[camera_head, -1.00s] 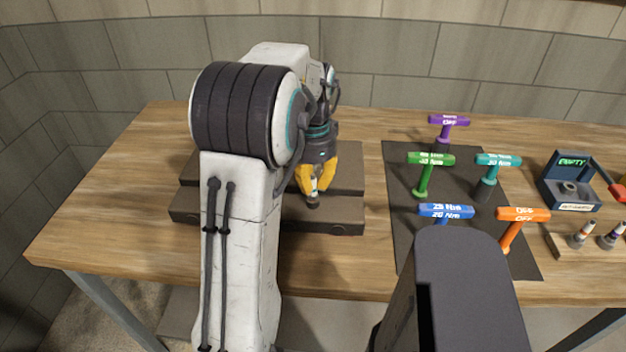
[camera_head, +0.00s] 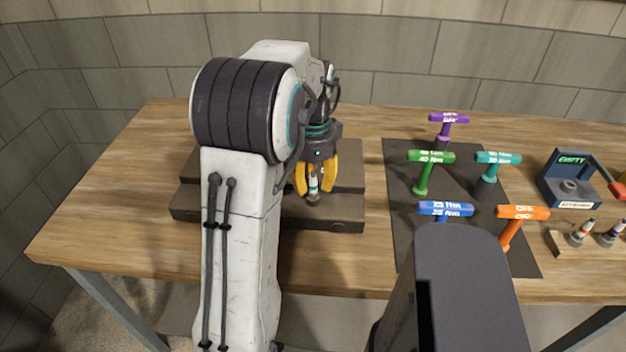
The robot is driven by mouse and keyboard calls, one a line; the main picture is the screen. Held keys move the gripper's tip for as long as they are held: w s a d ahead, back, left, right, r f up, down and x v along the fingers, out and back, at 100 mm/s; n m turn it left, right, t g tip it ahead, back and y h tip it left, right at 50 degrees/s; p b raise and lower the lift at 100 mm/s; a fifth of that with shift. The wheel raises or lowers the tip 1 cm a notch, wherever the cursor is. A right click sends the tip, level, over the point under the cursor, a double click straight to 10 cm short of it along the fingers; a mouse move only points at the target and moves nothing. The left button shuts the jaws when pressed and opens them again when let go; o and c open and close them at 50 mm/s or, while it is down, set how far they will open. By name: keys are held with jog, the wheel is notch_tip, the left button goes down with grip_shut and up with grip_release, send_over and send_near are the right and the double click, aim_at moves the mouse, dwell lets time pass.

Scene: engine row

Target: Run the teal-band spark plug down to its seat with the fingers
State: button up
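The spark plug (camera_head: 313,184) stands upright at the front of the dark engine block (camera_head: 345,213), with its white body and a small teal-looking band showing. Its lower end meets the block; whether it is fully seated I cannot tell. My gripper (camera_head: 314,186) points down over the plug. Its yellow fingers stand apart on either side of it, with gaps showing between them and the plug. My arm hides much of the block's left and middle.
A black mat (camera_head: 405,235) to the right holds several coloured T-handle wrenches. Further right are a tester reading EMPTY (camera_head: 570,185) and a wooden rack (camera_head: 565,246) with more plugs. The table's left part is bare.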

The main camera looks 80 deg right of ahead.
jog(key=shift+r, duration=0.15)
notch_tip(320, 180, up, 11)
jog(key=shift+f, duration=0.1)
jog(key=shift+o, duration=0.7)
jog(key=shift+r, duration=0.2)
notch_tip(320, 180, down, 4)
jog(key=b, duration=0.4)
jog(key=shift+a+f, duration=0.1)
jog(key=shift+n, duration=1)
jog(key=n, duration=1.1)
jog(key=shift+n, duration=0.3)
jog(key=shift+f+b, duration=0.5)
jog(key=shift+f, duration=3.1)
